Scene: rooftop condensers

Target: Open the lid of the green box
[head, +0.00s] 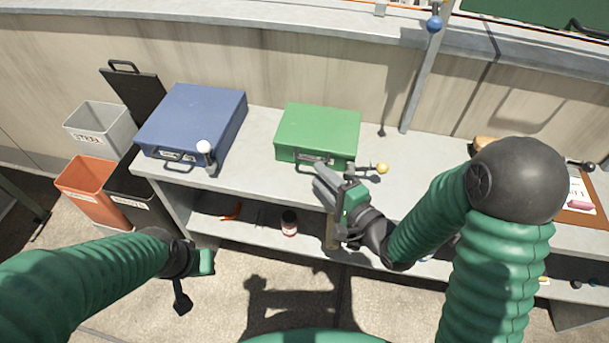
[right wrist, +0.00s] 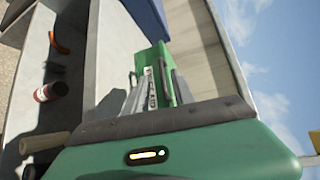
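The green box (head: 318,128) sits on the grey bench with its lid down. Its front, with a dark handle and a pale label, faces me. My right gripper (head: 322,178) is just in front of the box's front side, near the handle. In the right wrist view the green box (right wrist: 153,58) shows beyond the two grey fingers (right wrist: 158,88), which stand apart with nothing visible held between them. Whether a finger touches the handle cannot be told. My left gripper (head: 186,288) hangs low over the floor at the lower left, away from the bench; its fingers are unclear.
A blue case (head: 195,115) stands left of the green box. A yellow ball knob (head: 382,168) is right of my right gripper. A lower shelf holds a small jar (head: 289,222). Grey (head: 100,125) and orange (head: 88,188) bins stand at left. A post (head: 420,85) rises behind.

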